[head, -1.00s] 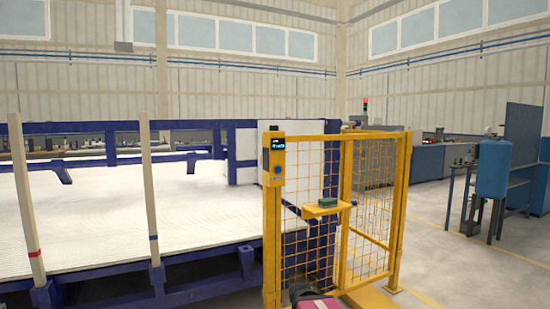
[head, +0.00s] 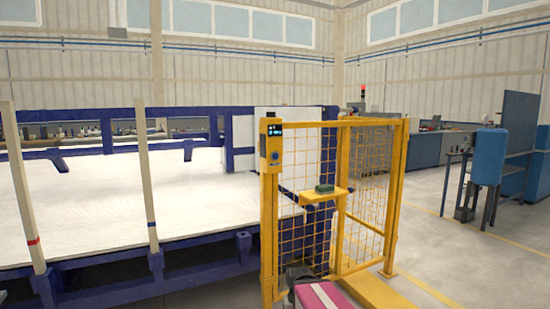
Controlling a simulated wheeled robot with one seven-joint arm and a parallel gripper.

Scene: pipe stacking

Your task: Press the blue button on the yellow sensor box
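The yellow sensor box (head: 271,142) is mounted at the top of a yellow post at the left end of a mesh fence. It has a small dark display with blue marks at its top. The round blue button (head: 273,155) is on its front, below the display. A pink and dark object shows at the bottom edge below the fence; I cannot tell whether it is part of my arm. My gripper is not recognisable in the view. Nothing covers the box or the button.
A large blue-framed table (head: 90,215) with upright posts stands at left. Blue workbenches (head: 510,175) stand at right. Open floor (head: 450,235) lies right of the fence.

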